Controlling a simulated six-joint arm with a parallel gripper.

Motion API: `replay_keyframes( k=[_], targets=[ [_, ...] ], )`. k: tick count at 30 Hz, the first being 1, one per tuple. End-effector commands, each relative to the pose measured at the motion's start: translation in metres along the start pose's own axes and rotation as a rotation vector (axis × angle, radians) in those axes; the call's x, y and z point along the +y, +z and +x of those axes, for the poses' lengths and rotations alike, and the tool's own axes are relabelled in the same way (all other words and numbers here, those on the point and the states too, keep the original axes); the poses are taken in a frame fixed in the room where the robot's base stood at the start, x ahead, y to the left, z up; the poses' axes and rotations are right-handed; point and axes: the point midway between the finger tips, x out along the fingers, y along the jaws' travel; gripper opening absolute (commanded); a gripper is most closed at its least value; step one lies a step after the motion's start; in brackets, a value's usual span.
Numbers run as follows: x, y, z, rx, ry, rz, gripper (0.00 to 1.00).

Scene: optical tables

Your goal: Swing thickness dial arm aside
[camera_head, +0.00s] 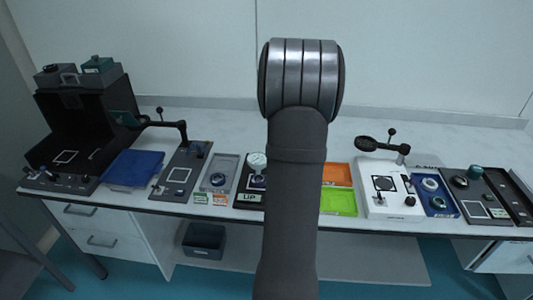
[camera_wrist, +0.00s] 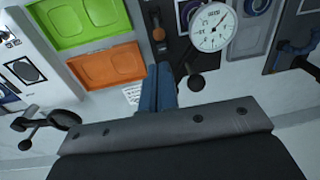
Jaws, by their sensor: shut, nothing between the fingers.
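The thickness dial, a white round gauge (camera_head: 257,161), stands on a dark base plate behind an "UP" label in the head view, partly hidden by my arm. In the wrist view its face (camera_wrist: 212,27) is at top right, with a dark arm and a round black knob (camera_wrist: 196,83) beside it. My gripper (camera_wrist: 158,70) shows as two blue fingers close together, shut and empty. In the wrist picture the fingers are left of the knob and apart from it in the image; the depth gap is unclear. In the head view my arm hides the gripper.
Green (camera_wrist: 75,20) and orange (camera_wrist: 107,66) trays lie beside the dial station. A white device with a magnifier arm (camera_head: 367,143) stands to the right. A grey tray (camera_head: 220,173) and a dark station with a swing arm (camera_head: 165,125) are to the left.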

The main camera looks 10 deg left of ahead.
Motion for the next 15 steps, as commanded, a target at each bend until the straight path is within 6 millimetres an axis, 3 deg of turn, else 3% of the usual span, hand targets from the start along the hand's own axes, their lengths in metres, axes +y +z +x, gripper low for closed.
replay_keyframes(
  k=[13, 15],
  targets=[
    [0.0000, 0.0000, 0.0000, 0.000, 0.000, 0.000, 0.00],
    [0.0000, 0.0003, 0.0005, -0.001, -0.002, 0.003, 0.12]
  ],
)
